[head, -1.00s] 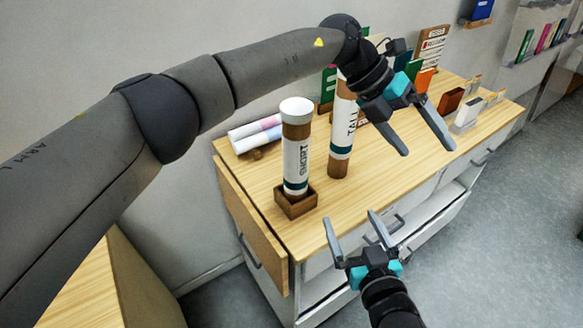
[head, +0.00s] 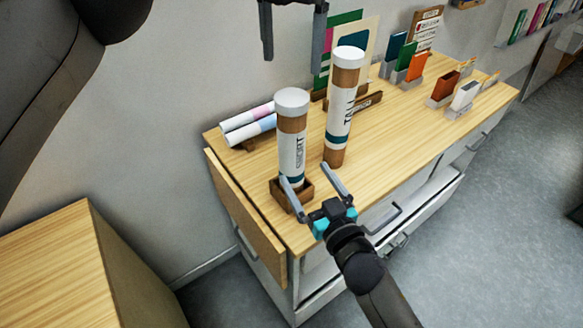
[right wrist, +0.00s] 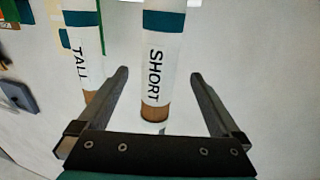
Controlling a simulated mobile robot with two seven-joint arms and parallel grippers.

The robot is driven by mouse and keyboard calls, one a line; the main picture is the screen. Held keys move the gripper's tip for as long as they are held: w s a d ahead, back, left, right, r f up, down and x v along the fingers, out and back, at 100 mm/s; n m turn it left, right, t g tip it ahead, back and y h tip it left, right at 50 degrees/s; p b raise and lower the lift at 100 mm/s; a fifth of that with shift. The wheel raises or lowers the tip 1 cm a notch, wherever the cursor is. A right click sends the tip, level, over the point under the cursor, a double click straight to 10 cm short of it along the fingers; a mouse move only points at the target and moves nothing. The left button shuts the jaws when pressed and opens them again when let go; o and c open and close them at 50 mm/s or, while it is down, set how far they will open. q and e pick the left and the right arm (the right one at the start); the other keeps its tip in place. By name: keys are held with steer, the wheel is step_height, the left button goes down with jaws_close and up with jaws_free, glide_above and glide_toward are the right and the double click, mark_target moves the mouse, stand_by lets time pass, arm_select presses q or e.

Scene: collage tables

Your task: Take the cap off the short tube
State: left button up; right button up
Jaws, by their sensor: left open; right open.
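The short tube (head: 291,151) stands upright in a small wooden holder (head: 287,199). Its white cap (head: 292,100) is on its top end, above a brown band. My right gripper (head: 306,173) is open in front of the tube's lower part, and one finger overlaps the holder in the head view. In the right wrist view the short tube (right wrist: 158,75) shows between the open fingers (right wrist: 158,73); no contact is clear. My left gripper (head: 292,57) is open and empty at the top edge, above the tubes, its upper part out of frame.
The tall tube (head: 340,115) stands close to the right of the short tube. Two rolled tubes (head: 248,124) lie behind at the left. Cards in stands (head: 445,88) fill the back right. The tabletop (head: 400,135) right of the tall tube is clear.

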mark_target(291, 151)
steer(key=x, duration=0.9)
jaws_close()
stand_by(0.8)
